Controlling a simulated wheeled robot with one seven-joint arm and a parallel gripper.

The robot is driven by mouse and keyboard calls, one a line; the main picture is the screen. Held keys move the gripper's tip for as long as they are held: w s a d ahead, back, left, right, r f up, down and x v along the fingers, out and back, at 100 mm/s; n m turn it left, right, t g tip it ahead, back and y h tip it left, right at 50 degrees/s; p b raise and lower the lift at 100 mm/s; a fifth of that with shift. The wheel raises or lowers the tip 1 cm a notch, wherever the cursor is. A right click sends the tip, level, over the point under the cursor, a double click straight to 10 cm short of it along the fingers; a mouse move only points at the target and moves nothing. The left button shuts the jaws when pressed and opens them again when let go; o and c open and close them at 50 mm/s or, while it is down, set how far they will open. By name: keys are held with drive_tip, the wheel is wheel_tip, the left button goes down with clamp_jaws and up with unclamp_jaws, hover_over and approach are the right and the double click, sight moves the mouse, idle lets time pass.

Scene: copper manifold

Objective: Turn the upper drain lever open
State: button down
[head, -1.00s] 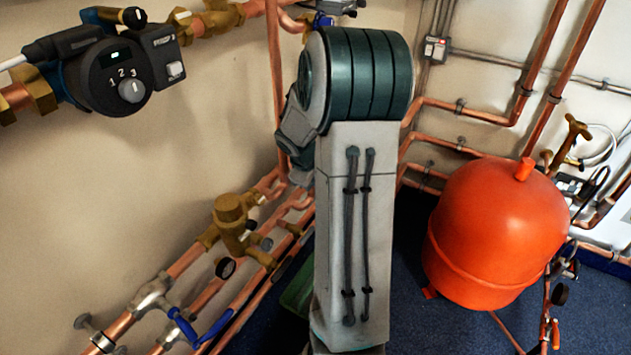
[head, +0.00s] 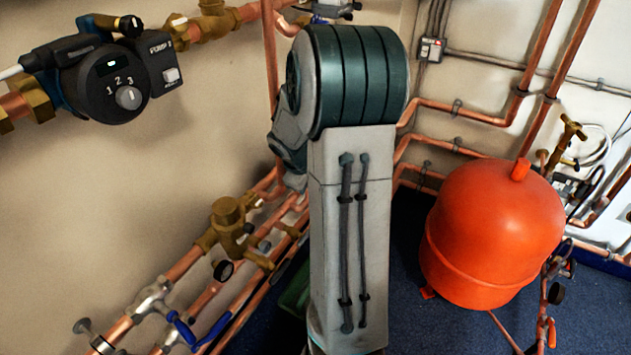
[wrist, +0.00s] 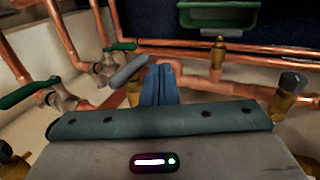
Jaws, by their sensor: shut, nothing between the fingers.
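In the wrist view my gripper (wrist: 158,70) points away from the camera, its blue fingers together and empty. A grey, bar-like handle (wrist: 128,73) lies close to the left of the fingertips; I cannot tell whether they touch. A valve with a green lever (wrist: 122,46) is behind it, and another green lever (wrist: 24,92) is at the far left. None is labelled, so I cannot tell for sure which is the upper drain lever. In the head view my arm hides the gripper and these levers.
Copper pipes (wrist: 230,82) run close beyond my gripper, with brass fittings (wrist: 218,52) on them. A black-capped brass fitting (wrist: 288,88) stands at the right. In the head view are a pump (head: 110,75), a blue-handled valve (head: 182,330) and an orange tank (head: 495,235).

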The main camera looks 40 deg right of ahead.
drive_tip(key=s+a+r+p, duration=0.2)
drive_tip(key=a+r+p, duration=0.2)
drive_tip(key=a+r, duration=0.2)
drive_tip(key=shift+v, duration=1.15)
